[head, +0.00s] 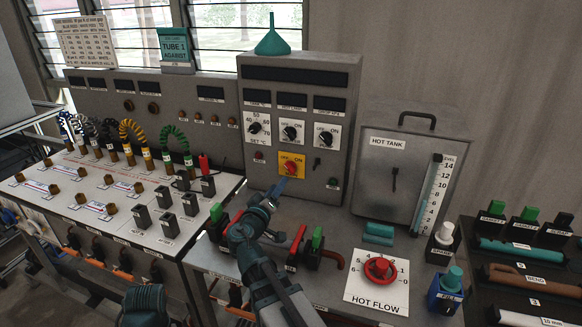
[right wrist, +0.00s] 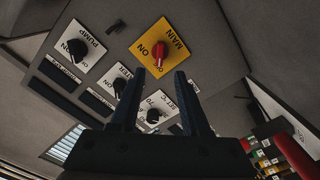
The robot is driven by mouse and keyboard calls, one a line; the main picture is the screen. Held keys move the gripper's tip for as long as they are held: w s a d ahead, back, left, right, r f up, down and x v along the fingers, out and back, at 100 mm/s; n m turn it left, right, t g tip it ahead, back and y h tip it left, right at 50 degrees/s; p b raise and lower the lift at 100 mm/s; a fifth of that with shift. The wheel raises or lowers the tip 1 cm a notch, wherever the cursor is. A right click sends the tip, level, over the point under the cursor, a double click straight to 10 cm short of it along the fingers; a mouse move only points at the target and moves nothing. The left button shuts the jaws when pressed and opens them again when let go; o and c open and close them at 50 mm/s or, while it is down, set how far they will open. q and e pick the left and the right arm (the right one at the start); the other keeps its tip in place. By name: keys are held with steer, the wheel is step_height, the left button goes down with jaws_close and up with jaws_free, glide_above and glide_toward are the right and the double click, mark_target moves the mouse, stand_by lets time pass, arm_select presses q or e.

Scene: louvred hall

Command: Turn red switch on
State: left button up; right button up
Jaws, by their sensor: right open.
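The red switch (head: 291,167) is a rotary knob on a yellow plate, low on the front of the grey control box. In the right wrist view the red knob (right wrist: 158,54) sits on the yellow plate marked MAIN, with ON lettering beside it. My right gripper (head: 282,185) is just below and in front of the plate in the head view. In the right wrist view its two fingers (right wrist: 159,74) are spread and empty, with the knob just beyond the gap between their tips. Contact is not visible.
White-plated black knobs (head: 291,132) sit above the switch. A green funnel (head: 272,36) stands on the box. The hot tank (head: 380,185) is at right, the red hot flow dial (head: 380,269) in front. Green-handled valves (head: 317,239) flank my right arm.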

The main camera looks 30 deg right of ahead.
mark_target(289, 170)
steer(key=x, duration=0.9)
steer(key=shift+w+d, duration=0.1)
steer(key=shift+w, duration=0.1)
steer(key=shift+w+d, duration=0.15)
steer(key=shift+d, duration=0.1)
jaws_close()
stand_by(1.2)
